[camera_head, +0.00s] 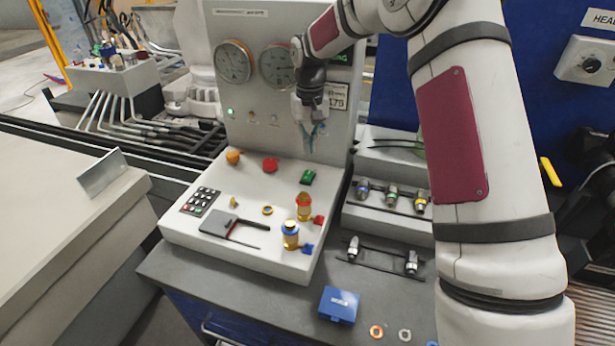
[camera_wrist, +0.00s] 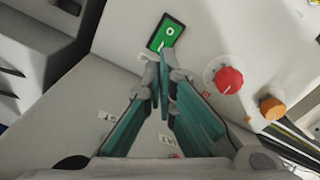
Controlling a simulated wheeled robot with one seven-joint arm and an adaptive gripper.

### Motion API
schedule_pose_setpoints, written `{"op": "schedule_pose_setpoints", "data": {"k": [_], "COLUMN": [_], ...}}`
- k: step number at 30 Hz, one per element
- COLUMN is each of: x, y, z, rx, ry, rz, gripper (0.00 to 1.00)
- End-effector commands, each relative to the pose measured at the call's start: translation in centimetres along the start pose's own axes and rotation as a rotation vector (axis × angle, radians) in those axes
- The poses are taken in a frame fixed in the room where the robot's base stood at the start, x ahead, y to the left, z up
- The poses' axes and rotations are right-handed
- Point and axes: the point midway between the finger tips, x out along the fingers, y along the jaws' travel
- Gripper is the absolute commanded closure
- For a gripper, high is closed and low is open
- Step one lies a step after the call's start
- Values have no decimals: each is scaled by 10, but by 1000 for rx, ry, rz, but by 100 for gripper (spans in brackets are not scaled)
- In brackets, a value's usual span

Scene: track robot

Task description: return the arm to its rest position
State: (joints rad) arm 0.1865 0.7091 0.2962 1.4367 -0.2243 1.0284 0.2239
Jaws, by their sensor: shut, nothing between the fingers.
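My gripper (camera_head: 309,143) hangs in front of the upright face of the grey control console, above the console's sloped panel, pointing down. Its two teal fingers are shut and empty, and the fingertips (camera_wrist: 163,72) meet in the wrist view. A green rocker switch (camera_head: 308,177) lies below it in the head view; the same green switch (camera_wrist: 166,34) is just beyond the fingertips in the wrist view. My gripper appears apart from it. My white arm with dark red pads fills the right of the head view.
The console panel holds a red knob (camera_head: 270,165), an orange knob (camera_head: 233,157), a keypad (camera_head: 201,201) and two brass fittings with red and blue handles. Metal connectors stand on a rack (camera_head: 377,208) to the right. A blue box (camera_head: 338,305) and rings lie on the bench in front.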

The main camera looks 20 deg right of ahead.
Motion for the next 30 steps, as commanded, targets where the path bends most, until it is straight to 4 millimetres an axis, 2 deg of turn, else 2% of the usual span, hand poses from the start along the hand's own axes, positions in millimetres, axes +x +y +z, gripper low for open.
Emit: {"op": "schedule_pose_setpoints", "data": {"k": [13,17,20,23,27,30], "x": [-1,-13,-36,-70,-114,-139], "y": [0,0,-1,0,3,6], "z": [0,5,18,41,80,111], "rx": [0,-6,-19,-32,-49,-56], "ry": [0,11,32,66,115,149], "rz": [0,6,18,37,59,71], "gripper": [100,100,100,100,100,100]}}
